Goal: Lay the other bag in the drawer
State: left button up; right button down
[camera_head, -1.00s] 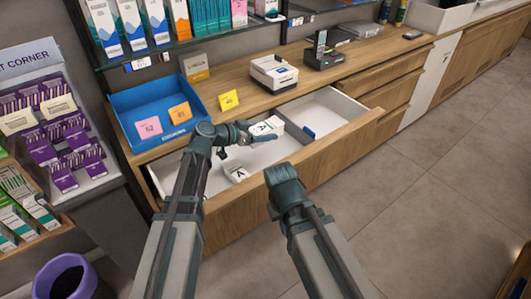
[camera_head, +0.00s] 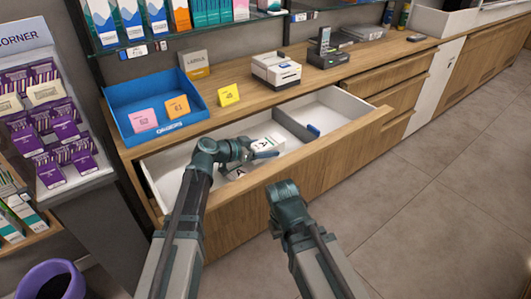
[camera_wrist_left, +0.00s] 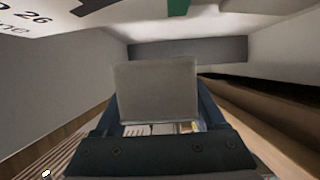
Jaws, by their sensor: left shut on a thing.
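My left gripper (camera_head: 262,155) is shut on a white bag (camera_head: 268,145) with dark lettering and holds it low inside the open drawer (camera_head: 345,136). Whether the bag touches the drawer floor I cannot tell. In the left wrist view a plain grey face (camera_wrist_left: 157,92) sits between the two fingers, and a white printed surface with a green mark crosses the top. Another white bag (camera_head: 237,173) lies in the drawer nearer the front, partly hidden by my left arm. My right gripper (camera_head: 281,192) hangs empty-looking in front of the drawer; its fingers cannot be made out.
A grey divider (camera_head: 290,125) with a blue piece (camera_head: 314,130) crosses the drawer; the compartment right of it looks empty. On the counter stand a blue tray (camera_head: 135,108) with pink and orange cards, a yellow card (camera_head: 229,95), a white printer (camera_head: 275,70) and a card terminal (camera_head: 325,50).

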pick_arm(q)
jog(key=shift+r, duration=0.1)
jog(key=shift+f+b, duration=0.65)
jog(key=o, duration=1.5)
jog(key=shift+r, duration=0.1)
jog(key=shift+r+p, duration=0.15)
jog(key=shift+p, duration=0.15)
jog(key=shift+s+a+r+p, duration=0.2)
jog(key=shift+a+r+p, duration=0.05)
jog(key=shift+r+p, duration=0.15)
jog(key=shift+s+a+r+p, duration=0.2)
jog(key=shift+r+p, duration=0.2)
jog(key=p+v, duration=0.3)
jog(key=v, duration=0.6)
jog(key=shift+s+a, duration=0.15)
jog(key=shift+a, duration=0.05)
jog(key=shift+s+a+r+p, duration=0.2)
jog(key=shift+s+a+p, duration=0.15)
jog(key=shift+a, duration=0.15)
